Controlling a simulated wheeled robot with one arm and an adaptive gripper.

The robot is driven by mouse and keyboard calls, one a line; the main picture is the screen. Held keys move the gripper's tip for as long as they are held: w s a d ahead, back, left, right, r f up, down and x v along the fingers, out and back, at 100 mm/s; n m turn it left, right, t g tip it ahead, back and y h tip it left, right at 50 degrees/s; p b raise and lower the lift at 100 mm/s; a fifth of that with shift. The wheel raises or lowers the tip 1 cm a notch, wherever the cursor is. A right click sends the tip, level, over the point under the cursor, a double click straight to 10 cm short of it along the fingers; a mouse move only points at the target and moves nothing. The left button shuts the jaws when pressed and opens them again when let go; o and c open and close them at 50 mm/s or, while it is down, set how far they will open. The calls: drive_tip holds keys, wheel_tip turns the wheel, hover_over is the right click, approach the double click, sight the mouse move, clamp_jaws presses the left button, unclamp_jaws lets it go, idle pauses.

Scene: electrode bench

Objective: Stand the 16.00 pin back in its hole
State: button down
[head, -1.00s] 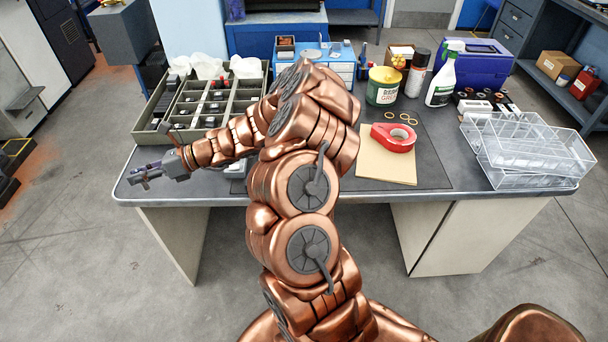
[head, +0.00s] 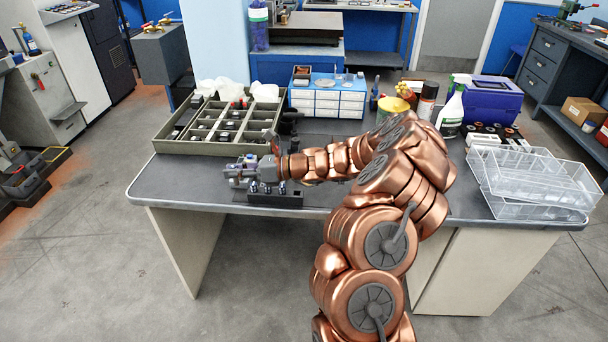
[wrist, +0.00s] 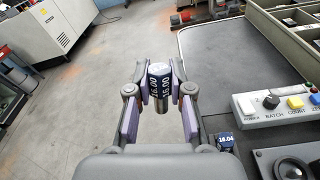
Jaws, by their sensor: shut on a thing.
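In the wrist view my gripper (wrist: 160,92) is shut on the 16.00 pin (wrist: 159,106), a steel cylinder with a dark blue cap marked 16.00 in white. The pin sits between the purple finger pads. In the head view my gripper (head: 232,174) is over the left part of the bench, by a dark block with steel pins (head: 274,199). The held pin is too small to make out there. A blue label marked 16.04 (wrist: 226,139) shows at the lower right of the wrist view. The hole for the 16.00 pin cannot be made out.
A white button box (wrist: 280,106) with BATCH and COUNT buttons lies right of my gripper in the wrist view. A compartment tray (head: 172,146) stands behind my gripper. A blue drawer cabinet (head: 328,99) is at the back. The bench's left front corner (head: 160,188) is clear.

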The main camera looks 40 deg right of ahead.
drive_tip(key=s+d+f+t+b, duration=0.1)
drive_tip(key=d+f+b, duration=0.15)
drive_tip(key=d, duration=0.55)
drive_tip(key=n+b, duration=0.2)
drive_tip(key=b, duration=0.2)
hover_over(298, 190)
drive_tip(key=s, duration=0.1)
drive_tip(key=shift+t, duration=0.4)
drive_tip(key=shift+a+f+b, duration=0.2)
drive_tip(key=shift+f+b, duration=0.85)
drive_tip(key=shift+f, duration=0.3)
drive_tip(key=shift+a+f+b, duration=0.2)
drive_tip(key=shift+f+b, duration=0.8)
drive_tip(key=shift+f, duration=0.3)
drive_tip(key=shift+f, duration=1.85)
drive_tip(key=c, duration=1)
unclamp_jaws()
drive_tip(key=shift+o, duration=0.2)
drive_tip(key=shift+s, duration=0.1)
